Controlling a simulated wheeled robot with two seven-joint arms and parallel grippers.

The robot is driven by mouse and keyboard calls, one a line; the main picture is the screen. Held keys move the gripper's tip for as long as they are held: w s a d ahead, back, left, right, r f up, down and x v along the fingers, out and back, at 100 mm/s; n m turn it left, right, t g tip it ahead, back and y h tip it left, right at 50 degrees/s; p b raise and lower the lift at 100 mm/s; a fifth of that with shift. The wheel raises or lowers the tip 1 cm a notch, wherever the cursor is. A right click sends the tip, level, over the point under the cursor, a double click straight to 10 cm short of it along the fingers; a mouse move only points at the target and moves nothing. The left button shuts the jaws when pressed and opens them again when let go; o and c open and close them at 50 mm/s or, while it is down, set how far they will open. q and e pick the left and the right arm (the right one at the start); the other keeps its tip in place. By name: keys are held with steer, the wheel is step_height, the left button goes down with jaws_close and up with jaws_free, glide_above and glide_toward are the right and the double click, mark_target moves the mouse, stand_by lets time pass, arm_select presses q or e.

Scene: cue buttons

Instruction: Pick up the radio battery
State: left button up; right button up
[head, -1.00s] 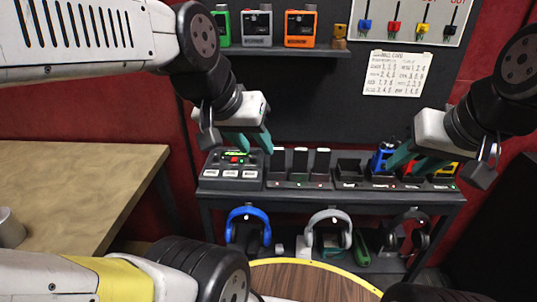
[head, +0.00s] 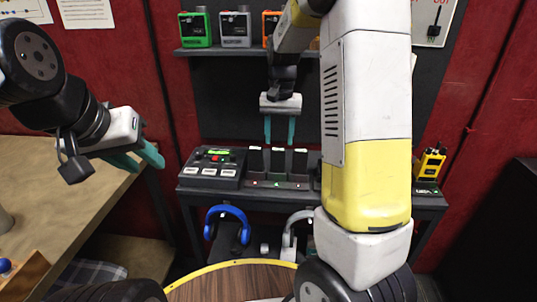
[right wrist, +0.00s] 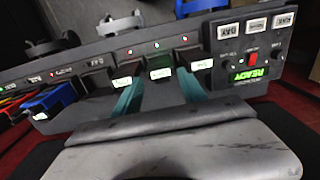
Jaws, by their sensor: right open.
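Three dark upright batteries stand in the charger dock: left (head: 256,161), middle (head: 277,162) and right (head: 300,162). A green light shows below the middle one and red lights below the others. My right gripper (head: 280,130) is open and empty, pointing down just above the batteries. In the right wrist view its teal fingers (right wrist: 160,95) lie on either side of the middle battery's lit label (right wrist: 160,73), apart from each other; I cannot tell if they touch it. My left gripper (head: 142,159) is open and empty, over the right edge of the wooden table.
A button panel (head: 213,168) stands left of the batteries. A yellow radio (head: 431,163) stands at the right end; a blue radio (right wrist: 48,100) shows in the right wrist view. My right arm hides much of the bench. Headphones (head: 228,225) hang below; a shelf (head: 225,51) is above.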

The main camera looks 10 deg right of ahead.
mark_target(278, 158)
steer(key=shift+w+f, duration=0.3)
steer(key=shift+f, duration=0.45)
step_height(278, 158, down, 7)
steer(key=shift+f, duration=0.1)
steer(key=shift+c, duration=0.2)
jaws_close()
